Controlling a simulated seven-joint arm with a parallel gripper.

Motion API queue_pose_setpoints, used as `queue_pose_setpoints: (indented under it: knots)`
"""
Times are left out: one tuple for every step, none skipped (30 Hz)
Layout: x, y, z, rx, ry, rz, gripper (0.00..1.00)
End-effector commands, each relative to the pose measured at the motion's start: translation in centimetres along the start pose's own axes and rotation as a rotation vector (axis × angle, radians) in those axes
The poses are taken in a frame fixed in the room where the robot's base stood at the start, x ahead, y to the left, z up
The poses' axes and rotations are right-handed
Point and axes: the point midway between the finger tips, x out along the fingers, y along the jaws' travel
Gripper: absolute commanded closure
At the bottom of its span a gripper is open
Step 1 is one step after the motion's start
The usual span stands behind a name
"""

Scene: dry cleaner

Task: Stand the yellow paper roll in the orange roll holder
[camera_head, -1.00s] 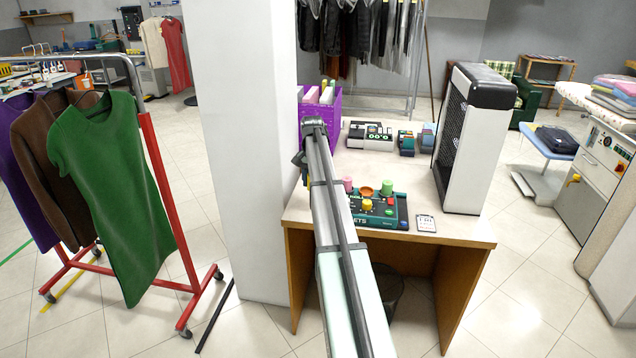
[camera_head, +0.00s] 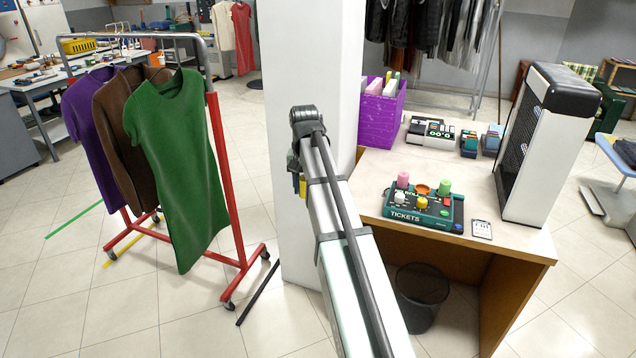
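The yellow paper roll (camera_head: 421,202) stands on the green ticket unit (camera_head: 452,220) on the desk, just in front of the orange roll holder (camera_head: 423,189). The holder looks like a shallow orange cup and appears empty. My gripper (camera_head: 300,186) hangs at the far end of my arm, left of the desk and apart from the roll. Only small dark and yellow parts show there, partly hidden by the arm, so I cannot tell whether it is open or shut.
A pink roll (camera_head: 403,180), a green roll (camera_head: 444,187) and a white roll (camera_head: 400,198) stand close around the holder. A white pillar (camera_head: 300,65) stands left.

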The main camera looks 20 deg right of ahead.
Motion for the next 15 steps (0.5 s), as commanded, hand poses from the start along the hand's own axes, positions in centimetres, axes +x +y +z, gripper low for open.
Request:
queue_pose_setpoints:
  knots:
    - [-0.1, -0.3, 0.8, -0.011, 0.0, 0.0, 0.86]
    - [-0.2, -0.6, 1.1, -0.017, 0.0, 0.0, 0.86]
    - [-0.4, -0.8, 1.6, -0.025, 0.0, 0.0, 0.86]
    - [-0.5, -0.8, 1.9, -0.03, 0.0, 0.0, 0.86]
    - [-0.6, -0.5, 2.1, -0.027, 0.001, 0.0, 0.86]
    - [-0.6, 0.0, 1.6, -0.018, 0.0, 0.0, 0.86]
    - [-0.6, 0.3, 1.3, -0.013, 0.0, 0.0, 0.86]
    - [-0.6, 0.6, 1.1, -0.008, 0.0, 0.0, 0.86]
    - [-0.5, 1.0, 0.8, -0.001, -0.001, 0.0, 0.86]
    - [-0.5, 1.3, 0.6, 0.004, -0.001, 0.0, 0.86]
    - [-0.5, 1.6, 0.4, 0.009, -0.001, 0.0, 0.86]
    - [-0.4, 2.0, 0.1, 0.017, -0.001, 0.0, 0.86]
    - [-0.3, 2.4, -0.2, 0.023, -0.001, 0.0, 0.86]
    - [-0.3, 2.7, -0.4, 0.03, -0.001, 0.0, 0.86]
    - [-0.2, 3.2, -0.8, 0.038, 0.0, 0.0, 0.86]
